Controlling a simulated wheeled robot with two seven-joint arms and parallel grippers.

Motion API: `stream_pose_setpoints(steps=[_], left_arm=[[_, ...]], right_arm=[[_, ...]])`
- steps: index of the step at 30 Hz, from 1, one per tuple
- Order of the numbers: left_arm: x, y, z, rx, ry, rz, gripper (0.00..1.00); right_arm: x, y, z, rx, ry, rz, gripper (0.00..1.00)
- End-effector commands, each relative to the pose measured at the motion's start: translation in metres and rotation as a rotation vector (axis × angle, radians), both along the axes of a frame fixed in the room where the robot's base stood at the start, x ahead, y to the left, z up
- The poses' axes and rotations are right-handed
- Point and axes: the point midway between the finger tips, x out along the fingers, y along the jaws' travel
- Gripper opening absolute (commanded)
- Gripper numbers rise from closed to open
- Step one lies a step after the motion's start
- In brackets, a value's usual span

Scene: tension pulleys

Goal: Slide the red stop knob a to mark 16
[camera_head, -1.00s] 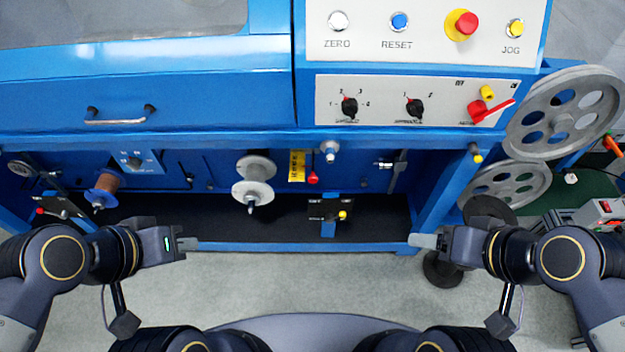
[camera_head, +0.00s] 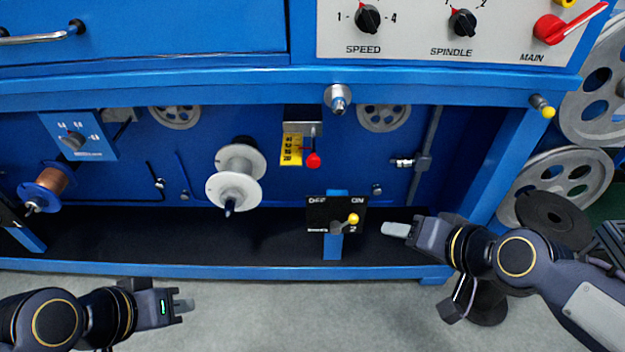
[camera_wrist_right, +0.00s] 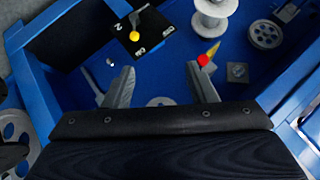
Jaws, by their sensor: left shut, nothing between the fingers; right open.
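A red knob (camera_head: 313,160) hangs under a grey bracket at the back of the machine bay, just right of a yellow marked plate (camera_head: 291,149). The marks on the plate are too small to read. The red knob also shows in the right wrist view (camera_wrist_right: 204,60), just beyond the tip of the right-hand finger, with a gap I cannot judge. My right gripper (camera_head: 396,229) is open and empty, to the right of and below the knob in the head view; its fingers are spread in the wrist view (camera_wrist_right: 161,78). My left gripper (camera_head: 184,305) is shut and empty, in front of the bay at lower left.
A black switch plate (camera_head: 320,216) with a yellow-tipped lever (camera_head: 352,219) stands between my right gripper and the white spool (camera_head: 235,188). A blue overhanging beam (camera_head: 220,88) runs above the bay. A grey vertical rod (camera_head: 425,150) stands at right.

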Motion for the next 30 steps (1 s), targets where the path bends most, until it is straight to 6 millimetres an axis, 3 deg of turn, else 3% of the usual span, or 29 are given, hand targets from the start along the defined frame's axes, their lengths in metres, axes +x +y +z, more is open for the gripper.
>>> stream_pose_setpoints(steps=[1, 9, 15, 21, 30], left_arm=[[0.0, 0.0, -0.008, 0.0, -0.001, 0.0, 0.0], [0.0, 0.0, -0.01, 0.0, -0.001, 0.0, 0.0], [0.0, 0.0, -0.009, 0.0, -0.001, 0.0, 0.0], [0.0, 0.0, -0.01, 0.0, -0.001, 0.0, 0.0], [0.0, 0.0, -0.011, 0.0, -0.001, 0.0, 0.0]], right_arm=[[0.017, 0.01, -0.008, 0.032, -0.009, -0.019, 0.51], [0.116, 0.063, -0.017, 0.2, -0.116, -0.244, 0.51], [0.174, 0.11, -0.04, 0.257, -0.283, -0.448, 0.51], [0.191, 0.146, -0.055, 0.273, -0.516, -0.56, 0.51], [0.194, 0.162, -0.056, 0.29, -0.673, -0.592, 0.51]])
